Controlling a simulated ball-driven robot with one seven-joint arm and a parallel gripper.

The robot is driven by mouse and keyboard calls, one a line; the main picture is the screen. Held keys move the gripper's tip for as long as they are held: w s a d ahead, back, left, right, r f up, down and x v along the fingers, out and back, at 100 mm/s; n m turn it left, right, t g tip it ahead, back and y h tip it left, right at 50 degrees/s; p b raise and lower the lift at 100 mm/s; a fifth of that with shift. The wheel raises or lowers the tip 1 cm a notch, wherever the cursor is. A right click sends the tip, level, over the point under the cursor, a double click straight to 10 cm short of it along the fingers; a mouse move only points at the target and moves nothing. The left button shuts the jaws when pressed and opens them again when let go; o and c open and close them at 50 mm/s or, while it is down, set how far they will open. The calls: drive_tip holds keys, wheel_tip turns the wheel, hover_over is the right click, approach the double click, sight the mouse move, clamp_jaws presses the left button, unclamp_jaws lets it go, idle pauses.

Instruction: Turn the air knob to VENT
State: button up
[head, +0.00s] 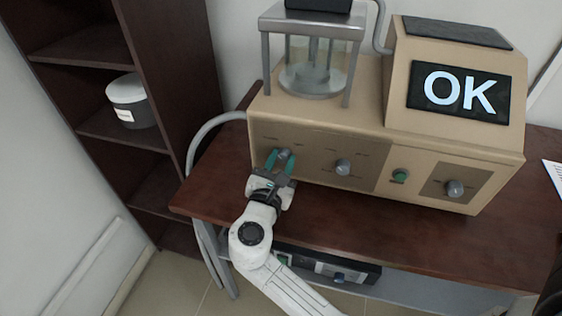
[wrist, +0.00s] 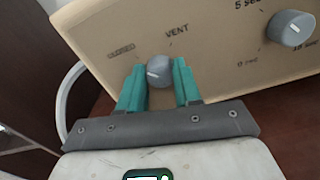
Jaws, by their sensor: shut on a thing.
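The air knob (wrist: 159,69) is a small grey round knob on the beige front panel. The word CLOSED (wrist: 121,50) is printed to its upper left and VENT (wrist: 177,31) to its upper right. A pale mark shows on the left of its face, on the CLOSED side. In the head view the knob (head: 284,154) is at the panel's left end, partly hidden by my fingers. My gripper (head: 280,162) has its teal fingers on either side of the knob and is shut on it; it also shows in the wrist view (wrist: 160,90).
A second knob (wrist: 290,28) with seconds markings is to the right. The panel also has a green button (head: 400,176) and another knob (head: 454,188). A screen (head: 459,91) reads OK. A glass chamber (head: 312,65) stands on top. The table (head: 400,238) has bare space in front.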

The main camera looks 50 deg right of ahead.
drive_tip(key=shift+c, duration=1)
drive_tip(key=m+b, duration=0.2)
drive_tip(key=m, duration=0.2)
drive_tip(key=shift+f+m, duration=0.15)
drive_tip(key=shift+m, duration=0.15)
drive_tip(key=m+b, duration=0.3)
drive_tip(key=m, duration=0.1)
drive_tip(key=shift+s+f+m, duration=0.1)
drive_tip(key=shift+m, duration=0.2)
drive_tip(key=m+b, duration=0.3)
drive_tip(key=m, duration=0.1)
drive_tip(key=shift+f+m, duration=0.1)
drive_tip(key=shift+m, duration=0.2)
drive_tip(key=shift+m+b, duration=1.85)
drive_tip(key=shift+m, duration=0.25)
